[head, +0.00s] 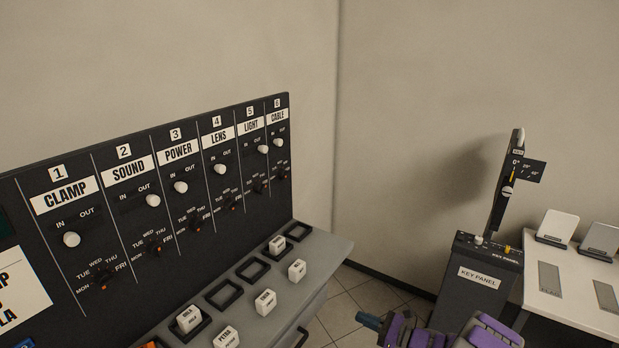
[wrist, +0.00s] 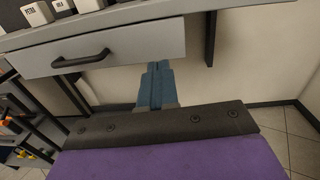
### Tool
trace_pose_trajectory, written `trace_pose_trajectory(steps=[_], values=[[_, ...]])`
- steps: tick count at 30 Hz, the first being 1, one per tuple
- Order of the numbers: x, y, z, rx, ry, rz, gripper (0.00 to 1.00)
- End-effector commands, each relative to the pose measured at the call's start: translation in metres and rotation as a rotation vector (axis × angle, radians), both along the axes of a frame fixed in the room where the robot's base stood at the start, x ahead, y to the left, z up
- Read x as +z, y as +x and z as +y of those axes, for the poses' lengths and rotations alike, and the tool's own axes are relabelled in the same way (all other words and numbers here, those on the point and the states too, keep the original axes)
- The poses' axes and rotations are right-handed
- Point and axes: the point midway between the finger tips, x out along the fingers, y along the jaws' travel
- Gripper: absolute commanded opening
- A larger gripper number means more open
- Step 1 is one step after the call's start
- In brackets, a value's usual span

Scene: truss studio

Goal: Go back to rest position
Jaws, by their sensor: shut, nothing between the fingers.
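My gripper (wrist: 158,72) shows in the wrist view as blue fingers held together, with nothing between them. It points toward the front of a grey drawer (wrist: 120,45) with a dark handle (wrist: 81,59), below the desk top. I cannot tell how wide the gap to the drawer is. In the head view the gripper's blue tip (head: 369,320) shows at the bottom edge, right of the desk, beside purple parts of my arm. The rest of the arm is cut off by the frame.
The black panel (head: 108,205) with labelled columns stands on the grey desk (head: 325,249), which holds white blocks and black square frames. The key panel stand (head: 478,276) and a white table (head: 560,302) are at right. Tiled floor (head: 372,293) lies between.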

Motion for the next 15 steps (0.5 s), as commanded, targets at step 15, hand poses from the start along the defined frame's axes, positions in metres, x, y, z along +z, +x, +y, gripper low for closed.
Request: trace_pose_trajectory(steps=[15], values=[[0.159, -0.081, 0.142, 0.505, -0.207, -0.248, 0.0]])
